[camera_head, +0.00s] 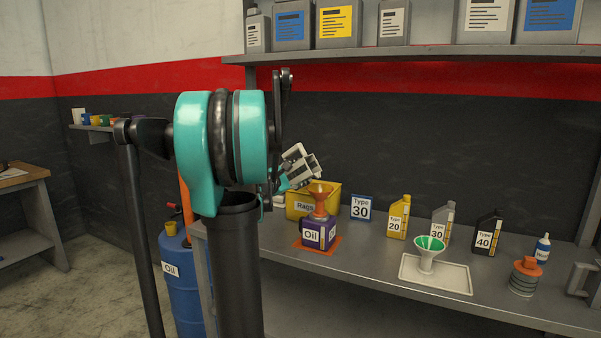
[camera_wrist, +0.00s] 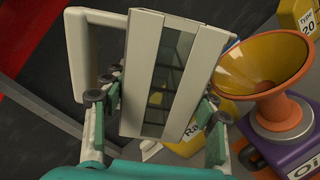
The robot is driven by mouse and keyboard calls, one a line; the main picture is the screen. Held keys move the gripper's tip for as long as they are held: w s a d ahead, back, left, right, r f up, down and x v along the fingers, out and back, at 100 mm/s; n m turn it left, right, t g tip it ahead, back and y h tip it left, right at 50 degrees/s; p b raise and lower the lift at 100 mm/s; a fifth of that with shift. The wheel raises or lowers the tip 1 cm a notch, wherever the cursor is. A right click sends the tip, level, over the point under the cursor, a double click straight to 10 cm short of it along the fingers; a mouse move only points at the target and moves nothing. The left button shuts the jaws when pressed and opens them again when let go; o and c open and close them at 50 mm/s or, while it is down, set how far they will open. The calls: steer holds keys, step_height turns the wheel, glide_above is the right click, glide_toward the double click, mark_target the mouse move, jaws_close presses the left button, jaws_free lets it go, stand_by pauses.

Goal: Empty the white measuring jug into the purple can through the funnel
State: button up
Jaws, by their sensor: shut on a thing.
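The white measuring jug (camera_head: 302,163) is in my gripper (camera_head: 287,183). It is tilted in the head view, above and slightly left of the orange funnel (camera_head: 320,191). In the wrist view the jug (camera_wrist: 150,70), with its dark window strips and handle, sits between the fingers of my gripper (camera_wrist: 155,105). The funnel (camera_wrist: 265,72) is to its right, and the purple can (camera_wrist: 298,152) is below the funnel. The funnel stands on the purple can (camera_head: 318,235), labelled Oil, on an orange mat (camera_head: 317,246). The jug's contents and any flow cannot be seen.
A yellow Rags box (camera_head: 297,209) stands behind the can. A blue drum (camera_head: 180,285) stands on the floor at left.

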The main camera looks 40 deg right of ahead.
steer(key=c, duration=0.6)
steer(key=shift+r, duration=3.55)
steer(key=shift+n, duration=0.3)
steer(key=shift+n, duration=5)
